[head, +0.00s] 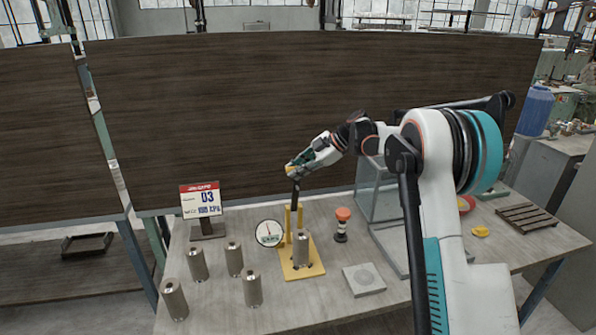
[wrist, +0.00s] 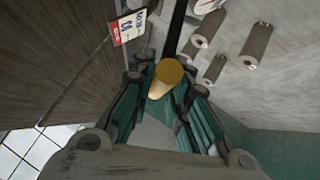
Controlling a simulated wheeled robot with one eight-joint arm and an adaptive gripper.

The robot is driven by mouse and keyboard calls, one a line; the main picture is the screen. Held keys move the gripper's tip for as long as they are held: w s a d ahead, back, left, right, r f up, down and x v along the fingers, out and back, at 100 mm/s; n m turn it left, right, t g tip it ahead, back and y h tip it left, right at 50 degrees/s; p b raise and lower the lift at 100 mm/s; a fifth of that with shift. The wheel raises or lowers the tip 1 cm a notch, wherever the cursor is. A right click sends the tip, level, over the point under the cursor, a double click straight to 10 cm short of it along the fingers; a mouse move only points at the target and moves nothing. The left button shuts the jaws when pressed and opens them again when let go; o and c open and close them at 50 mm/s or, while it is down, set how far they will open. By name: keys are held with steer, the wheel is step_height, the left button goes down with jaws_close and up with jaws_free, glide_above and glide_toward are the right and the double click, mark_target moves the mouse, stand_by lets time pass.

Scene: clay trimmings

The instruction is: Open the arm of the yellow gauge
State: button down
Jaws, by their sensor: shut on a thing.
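The yellow gauge (head: 287,268) stands on the table with a flat yellow base, a yellow upright and a round white dial (head: 269,233). A metal cylinder (head: 302,251) stands upright on its base. The gauge's dark arm (head: 296,194) points up, close to vertical, above the upright; it also shows in the wrist view (wrist: 177,30). My gripper (head: 291,170) is at the top of this arm. In the wrist view my gripper (wrist: 166,100) has its fingers on both sides of the arm's yellow handle (wrist: 168,75), shut on it.
Several metal cylinders (head: 253,289) stand left of the gauge. A sign (head: 201,200) reading 03 stands at the back left. A red-orange knobbed post (head: 342,225), a grey square block (head: 364,279) and a glass-sided frame (head: 378,190) are to the right. A dark panel (head: 300,120) rises behind the table.

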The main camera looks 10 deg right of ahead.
steer(key=c, duration=1.5)
jaws_free()
steer(key=v, duration=1.2)
steer(key=shift+w, duration=0.1)
